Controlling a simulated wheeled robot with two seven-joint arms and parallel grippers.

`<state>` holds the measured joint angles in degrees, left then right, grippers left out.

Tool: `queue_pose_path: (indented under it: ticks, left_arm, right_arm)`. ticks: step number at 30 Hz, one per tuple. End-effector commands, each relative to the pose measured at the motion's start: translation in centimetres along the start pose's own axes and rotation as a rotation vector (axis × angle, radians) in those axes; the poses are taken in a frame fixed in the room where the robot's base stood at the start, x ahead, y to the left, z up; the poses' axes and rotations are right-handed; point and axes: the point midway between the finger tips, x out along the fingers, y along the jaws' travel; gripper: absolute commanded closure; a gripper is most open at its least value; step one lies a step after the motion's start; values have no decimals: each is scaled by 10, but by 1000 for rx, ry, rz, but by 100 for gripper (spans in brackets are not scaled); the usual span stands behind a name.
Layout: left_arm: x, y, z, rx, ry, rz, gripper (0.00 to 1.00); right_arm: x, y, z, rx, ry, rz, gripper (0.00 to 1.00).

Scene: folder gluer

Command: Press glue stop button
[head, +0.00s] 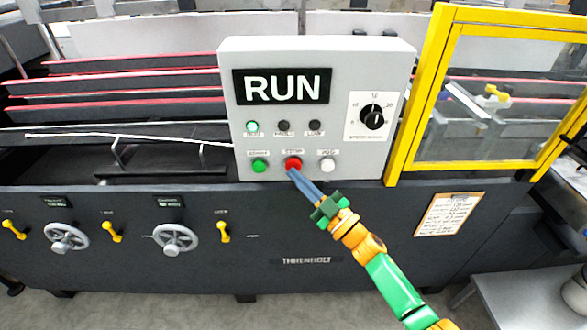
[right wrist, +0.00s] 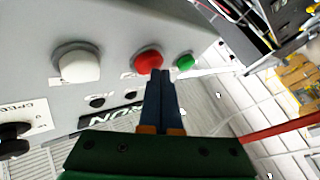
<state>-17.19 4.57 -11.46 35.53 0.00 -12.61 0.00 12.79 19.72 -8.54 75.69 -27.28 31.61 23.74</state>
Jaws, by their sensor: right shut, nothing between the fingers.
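The red stop button (head: 293,164) sits in the middle of the bottom row on the grey control panel (head: 232,60). A green button (head: 260,166) is to its left and a white button (head: 328,165) to its right. My right gripper (head: 293,172) is shut and empty, its fingertips at the lower edge of the red button. In the right wrist view the fingertips (right wrist: 161,73) lie just by the red button (right wrist: 148,62); whether they touch it I cannot tell. The display (head: 282,87) reads RUN, and the green lamp (head: 252,127) is lit. My left gripper is not in view.
A speed dial (head: 372,117) is on the panel's right side. A yellow-framed guard (head: 407,120) stands right of the panel. Handwheels (head: 67,238) and yellow levers line the machine's dark front. A grey table (head: 530,295) is at lower right.

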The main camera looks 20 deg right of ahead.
Motion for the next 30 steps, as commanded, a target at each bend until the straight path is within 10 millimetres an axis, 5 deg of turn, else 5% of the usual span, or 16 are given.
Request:
queue_pose_path:
  ticks: [30]
  left_arm:
    - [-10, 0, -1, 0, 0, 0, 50]
  right_arm:
    - [-8, -5, -7, 3, -1, 1, 100]
